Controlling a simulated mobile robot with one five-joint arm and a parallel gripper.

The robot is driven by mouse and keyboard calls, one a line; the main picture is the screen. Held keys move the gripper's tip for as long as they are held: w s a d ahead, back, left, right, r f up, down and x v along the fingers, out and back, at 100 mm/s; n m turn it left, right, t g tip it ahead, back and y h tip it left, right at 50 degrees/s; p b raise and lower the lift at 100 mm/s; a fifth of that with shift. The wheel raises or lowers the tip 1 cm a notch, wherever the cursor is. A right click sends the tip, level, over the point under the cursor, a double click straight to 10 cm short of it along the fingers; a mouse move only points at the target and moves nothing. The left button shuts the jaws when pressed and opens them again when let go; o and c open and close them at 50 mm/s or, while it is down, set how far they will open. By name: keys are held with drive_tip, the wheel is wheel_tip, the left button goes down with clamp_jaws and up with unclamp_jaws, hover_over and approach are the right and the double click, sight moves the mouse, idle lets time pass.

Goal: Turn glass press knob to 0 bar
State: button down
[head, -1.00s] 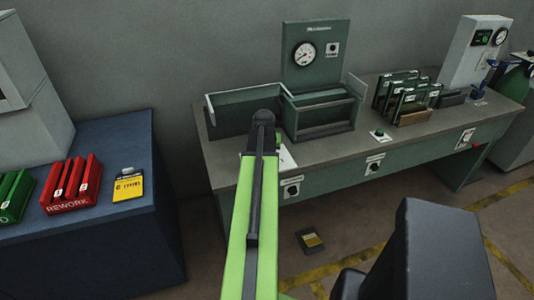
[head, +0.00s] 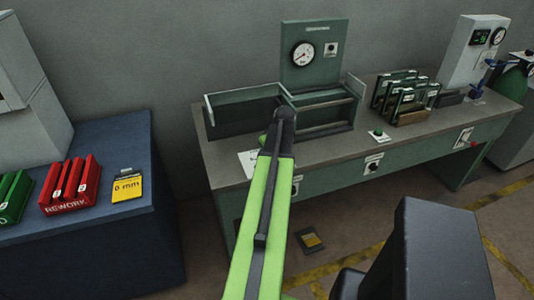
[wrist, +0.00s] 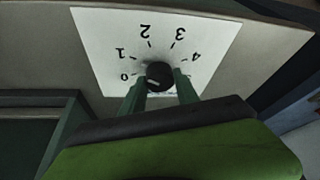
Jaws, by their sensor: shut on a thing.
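In the wrist view, a round black knob (wrist: 160,76) stands on a white dial plate (wrist: 100,30) printed 0 to 4. My gripper (wrist: 160,87) has its two green fingers on either side of the knob and is shut on it. A pale mark on the knob points left and slightly down, near the 0. In the head view, my arm hides the knob and the gripper; part of a white plate (head: 247,163) shows on the bench top. A round gauge (head: 303,54) is on the green upright panel behind; its reading is too small to tell.
The bench (head: 335,151) holds a green open box (head: 243,108), a rack of framed pieces (head: 405,97) and a green button (head: 379,135). More knobs sit on its front. A blue table (head: 100,240) at left carries red and green bins. A dark device (head: 311,240) lies on the floor.

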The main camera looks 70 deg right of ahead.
drive_tip(key=shift+s+n, duration=0.1)
drive_tip(key=shift+n, duration=0.2)
idle(0.4)
drive_tip(key=c, duration=0.9)
unclamp_jaws()
drive_tip(key=p+v, duration=1.6)
drive_tip(key=v, duration=0.1)
drive_tip(key=shift+r, duration=0.25)
drive_tip(key=shift+d, duration=0.1)
